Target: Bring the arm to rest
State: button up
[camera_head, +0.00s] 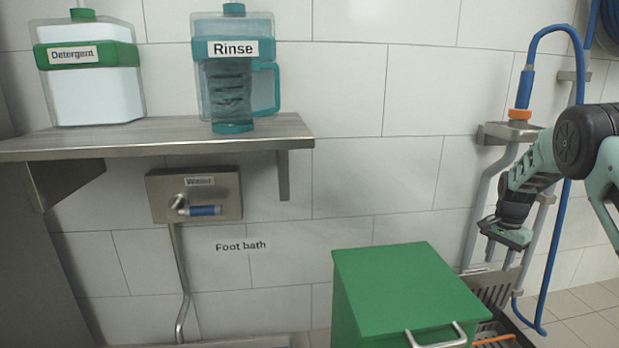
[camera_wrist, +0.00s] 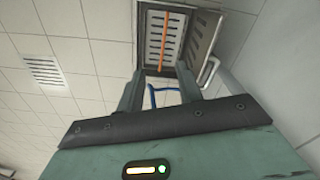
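My gripper (camera_head: 499,256) hangs at the right of the head view, its fingers pointing down, in front of the tiled wall and the pipes. In the wrist view my gripper (camera_wrist: 160,86) shows its two fingers apart with nothing held between them. My arm comes in from the right edge of the head view and is bent at the elbow. The fingers look clear of the things around them.
A green box (camera_head: 400,285) with a metal handle stands left of my gripper. A blue hose (camera_head: 563,215) hangs close on its right. A metal grate (camera_wrist: 163,42) with an orange bar shows beyond the fingers. A shelf (camera_head: 150,138) holds Detergent (camera_head: 90,90) and Rinse (camera_head: 235,75) containers.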

jog(key=s+a+r+n+p, duration=0.2)
jog(key=s+a+r+n, duration=0.5)
jog(key=s+a, duration=0.7)
jog(key=s+a+r+n+p, duration=0.3)
jog(key=s+a+r+n, duration=0.4)
jog(key=s+a, duration=0.65)
jog(key=s+a+r+n+p, duration=0.2)
jog(key=s+a+r+n, duration=0.45)
jog(key=s+a, duration=0.75)
notch_tip(320, 180, up, 37)
jog(key=d+p, duration=0.1)
jog(key=p, duration=3.6)
jog(key=shift+y, duration=0.4)
